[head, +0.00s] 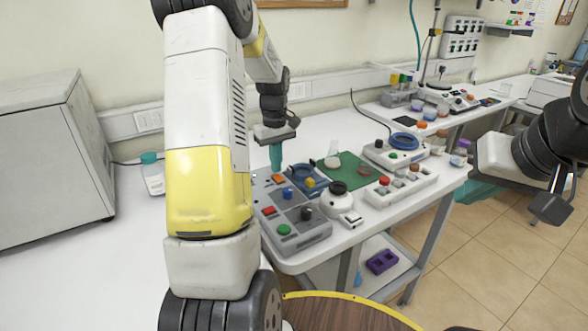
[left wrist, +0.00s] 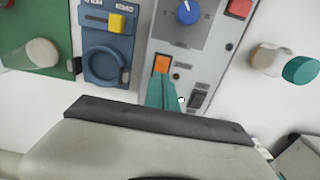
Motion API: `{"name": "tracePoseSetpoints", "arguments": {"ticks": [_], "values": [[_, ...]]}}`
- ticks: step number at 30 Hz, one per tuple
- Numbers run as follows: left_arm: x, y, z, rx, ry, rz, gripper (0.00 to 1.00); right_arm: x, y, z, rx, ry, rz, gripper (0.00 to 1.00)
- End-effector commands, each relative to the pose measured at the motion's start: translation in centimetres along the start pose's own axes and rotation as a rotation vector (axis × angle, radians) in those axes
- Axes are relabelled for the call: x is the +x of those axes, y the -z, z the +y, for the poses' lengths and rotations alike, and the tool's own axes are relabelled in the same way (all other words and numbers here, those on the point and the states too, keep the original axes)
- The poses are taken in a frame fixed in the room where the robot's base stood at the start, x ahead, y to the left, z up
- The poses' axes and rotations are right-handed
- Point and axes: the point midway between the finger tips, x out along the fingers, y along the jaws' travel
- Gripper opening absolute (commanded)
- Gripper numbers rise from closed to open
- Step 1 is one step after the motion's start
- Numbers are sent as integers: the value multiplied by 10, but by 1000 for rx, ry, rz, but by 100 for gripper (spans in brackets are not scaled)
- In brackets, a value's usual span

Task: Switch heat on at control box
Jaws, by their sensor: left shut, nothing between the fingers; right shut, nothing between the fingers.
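The control box (head: 318,232) is a grey panel on the near end of the white bench, with coloured buttons, a blue knob (left wrist: 187,12) and an orange switch (head: 278,179). My left gripper (head: 276,166) is shut, its teal fingers pointing down over the box's far left corner. In the left wrist view, the teal fingertips (left wrist: 162,82) are right beside the orange switch (left wrist: 162,64); I cannot tell whether they touch it. A dark rocker switch (left wrist: 199,98) lies to their right. My right gripper (head: 481,192) is shut and empty, off the bench at the right.
A blue heater-like unit (left wrist: 106,62) with a yellow slider adjoins the box. A green mat (head: 345,168), a flask (head: 333,155) and a white round instrument (head: 338,203) stand nearby. A teal-capped bottle (head: 152,174) stands left. My left arm hides part of the bench.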

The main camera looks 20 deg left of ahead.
Motion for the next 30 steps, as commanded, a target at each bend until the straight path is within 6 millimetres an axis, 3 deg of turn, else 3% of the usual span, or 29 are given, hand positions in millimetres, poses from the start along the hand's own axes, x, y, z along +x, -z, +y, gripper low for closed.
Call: {"name": "tracePoseSetpoints", "arguments": {"ticks": [30], "values": [[14, 0, 0, 0, 0, 0, 0, 0, 0, 0, 0, 0, 0, 0]]}}
